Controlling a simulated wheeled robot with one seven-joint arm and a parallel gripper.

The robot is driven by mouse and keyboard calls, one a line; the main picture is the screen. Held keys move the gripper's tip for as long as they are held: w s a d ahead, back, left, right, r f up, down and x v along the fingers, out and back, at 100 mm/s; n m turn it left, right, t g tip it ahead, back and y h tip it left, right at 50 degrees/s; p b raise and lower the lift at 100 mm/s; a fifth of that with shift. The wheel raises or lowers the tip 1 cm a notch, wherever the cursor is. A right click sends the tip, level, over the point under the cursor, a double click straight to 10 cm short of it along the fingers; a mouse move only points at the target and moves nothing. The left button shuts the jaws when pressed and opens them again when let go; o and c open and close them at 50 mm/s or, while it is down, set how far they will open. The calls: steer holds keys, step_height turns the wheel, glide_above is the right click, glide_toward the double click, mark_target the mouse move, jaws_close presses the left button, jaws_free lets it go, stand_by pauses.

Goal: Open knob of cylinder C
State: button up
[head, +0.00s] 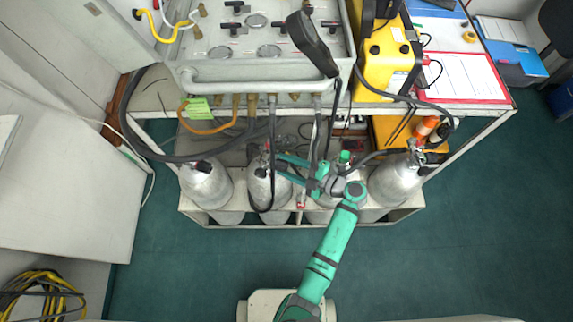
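Several silver cylinders stand in a row in a white rack (235,219): a far-left one (207,187), a second one (262,191), a third one (322,213) mostly behind my arm, and a far-right one (392,181). No letter is readable, so I cannot tell which is cylinder C. My teal gripper (279,164) points left from above the third cylinder, its fingers apart, towards the second cylinder's valve (266,150). I see nothing between the fingers; contact with the valve is unclear. A green knob (345,157) shows just behind my wrist.
A white gauge panel (220,74) with black handles stands behind the rack. Dark hoses (273,125) hang down to the cylinders. A yellow case (385,63) and a red-edged clipboard (462,80) are at right. The green floor (455,250) at front right is clear.

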steer(key=c, duration=0.7)
steer(key=shift+n, duration=0.6)
steer(key=o, duration=1.1)
steer(key=shift+c, duration=0.2)
steer(key=shift+d, duration=0.1)
steer(key=v, duration=1)
steer(key=shift+s+d, duration=0.25)
steer(key=shift+s, duration=0.15)
steer(key=shift+f, duration=0.1)
